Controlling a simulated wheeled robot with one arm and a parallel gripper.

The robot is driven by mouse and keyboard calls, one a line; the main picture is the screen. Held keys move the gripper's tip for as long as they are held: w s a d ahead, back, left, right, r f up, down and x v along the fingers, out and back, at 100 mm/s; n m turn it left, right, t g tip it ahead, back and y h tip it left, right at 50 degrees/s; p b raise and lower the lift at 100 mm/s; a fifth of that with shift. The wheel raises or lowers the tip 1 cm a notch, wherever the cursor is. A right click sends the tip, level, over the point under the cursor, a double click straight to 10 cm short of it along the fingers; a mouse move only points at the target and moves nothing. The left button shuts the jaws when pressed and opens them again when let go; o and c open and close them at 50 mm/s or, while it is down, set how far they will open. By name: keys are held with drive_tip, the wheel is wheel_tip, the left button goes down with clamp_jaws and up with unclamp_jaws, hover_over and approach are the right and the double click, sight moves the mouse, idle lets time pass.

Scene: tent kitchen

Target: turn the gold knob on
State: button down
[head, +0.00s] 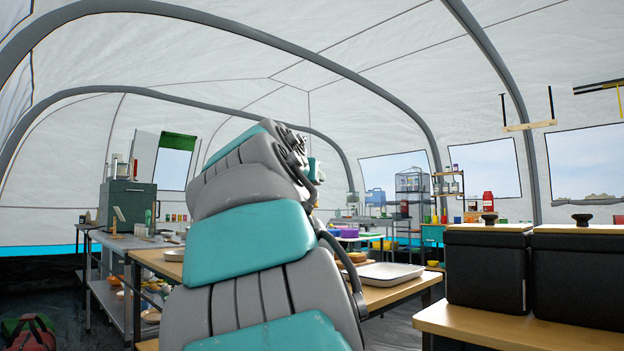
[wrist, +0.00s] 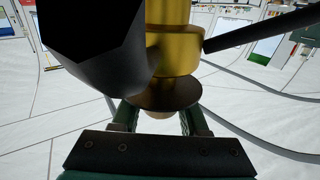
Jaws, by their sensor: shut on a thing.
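In the wrist view, the gold knob (wrist: 178,60) shows as a shiny gold cylinder with a wider collar, entering from the top centre. A dark brownish disc (wrist: 168,94) sits at its lower end, close in front of my gripper (wrist: 160,118). The two green fingers stand either side of a small brownish end piece below the disc and are shut on it; it appears to be part of the knob. The exact contact is partly hidden by the disc. In the head view, my arm fills the centre, and I cannot make out the knob or the gripper's fingers.
In the wrist view, a large black rounded part (wrist: 95,60) is close on the left and a dark rod (wrist: 262,28) extends right. In the head view, a wooden table with a white tray (head: 380,274) stands behind my arm, and black bins (head: 487,270) stand right.

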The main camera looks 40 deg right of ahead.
drive_tip(key=n+t+y+p, duration=0.2)
drive_tip(key=n+y+p, duration=0.1)
drive_tip(key=a+n+t+y+p, duration=0.1)
drive_tip(key=t+y, duration=0.1)
drive_tip(key=shift+w+r, duration=0.3)
drive_tip(key=shift+w, duration=0.05)
drive_tip(key=shift+a+r+n+t+y+p, duration=0.1)
drive_tip(key=shift+n+t+y+p, duration=0.3)
drive_tip(key=shift+n+y+p, duration=0.25)
drive_tip(key=n+y+p, duration=0.1)
drive_tip(key=y+p, duration=0.1)
drive_tip(key=n+t+y+p, duration=0.1)
drive_tip(key=n+y+p, duration=0.1)
drive_tip(key=y, duration=0.1)
drive_tip(key=shift+w+a, duration=0.15)
drive_tip(key=shift+a, duration=0.25)
drive_tip(key=shift+f+n+t+y, duration=0.2)
drive_tip(key=shift+n+t+y, duration=0.15)
drive_tip(key=shift+y, duration=0.1)
drive_tip(key=shift+f+y+p, duration=0.1)
drive_tip(key=shift+y+p, duration=0.2)
drive_tip(key=shift+p, duration=0.1)
drive_tip(key=shift+c, duration=2.2)
unclamp_jaws()
